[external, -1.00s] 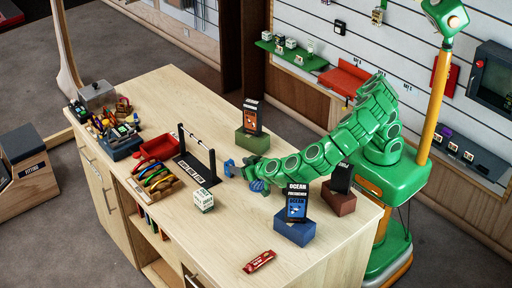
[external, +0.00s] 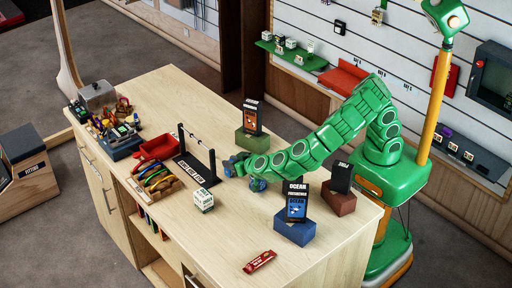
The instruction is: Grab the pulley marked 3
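No pulley marked 3 can be made out; any markings are too small to read. Small coloured pieces of gear crowd a dark blue holder (external: 122,147) at the left end of the wooden counter, and pulleys among them cannot be told apart. My green arm reaches left across the counter. My gripper (external: 243,172), with blue-grey parts, is low over the counter top, just right of the black bar stand (external: 197,172). It is far to the right of the blue holder. Its fingers are too small and overlapped to show whether they are open or hold anything.
A red tray (external: 158,148), a wooden rack of coloured loops (external: 160,181) and a white box (external: 203,200) stand near the bar stand. Boxes on green (external: 252,142), blue (external: 294,230) and brown (external: 338,200) blocks flank my arm. A red packet (external: 259,262) lies in front.

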